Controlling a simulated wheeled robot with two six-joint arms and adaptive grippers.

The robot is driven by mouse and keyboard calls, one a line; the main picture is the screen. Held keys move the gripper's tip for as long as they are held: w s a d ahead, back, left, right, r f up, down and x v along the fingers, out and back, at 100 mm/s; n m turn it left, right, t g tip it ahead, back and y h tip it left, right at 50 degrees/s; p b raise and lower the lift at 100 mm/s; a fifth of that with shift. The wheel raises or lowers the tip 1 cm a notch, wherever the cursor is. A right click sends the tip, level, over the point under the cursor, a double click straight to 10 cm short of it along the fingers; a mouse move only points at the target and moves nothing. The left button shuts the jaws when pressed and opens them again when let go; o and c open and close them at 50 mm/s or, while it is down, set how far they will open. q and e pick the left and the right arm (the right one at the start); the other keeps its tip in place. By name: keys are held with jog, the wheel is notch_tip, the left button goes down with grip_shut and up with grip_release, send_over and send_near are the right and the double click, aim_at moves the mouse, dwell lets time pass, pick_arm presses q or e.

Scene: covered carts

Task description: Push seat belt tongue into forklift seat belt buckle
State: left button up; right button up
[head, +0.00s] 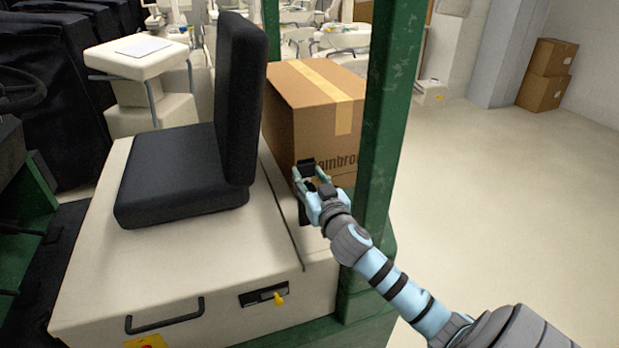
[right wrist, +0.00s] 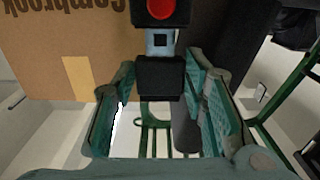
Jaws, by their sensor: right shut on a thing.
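My right gripper (head: 314,186) is beside the black seat and in front of the cardboard box in the head view. In the right wrist view its fingers (right wrist: 160,82) are shut on the black grip of the seat belt tongue (right wrist: 160,75). The tongue's pale metal plate with a dark slot points toward the black buckle (right wrist: 146,14) with its round red button. Plate and buckle line up and look close or touching; I cannot tell whether the plate is inside. A black piece, likely the buckle (head: 305,167), shows at the fingertips in the head view. My left gripper is not in view.
The black seat (head: 175,170) stands on a cream forklift body (head: 205,245). A cardboard box (head: 310,105) stands behind my gripper. A green post (head: 385,130) rises close to my right arm. Open floor (head: 490,190) lies to the right.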

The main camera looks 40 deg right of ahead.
jog(key=shift+f+b, duration=1.1)
jog(key=shift+f, duration=0.25)
jog(key=o, duration=1.3)
jog(key=shift+r, duration=0.1)
jog(key=v, duration=1.2)
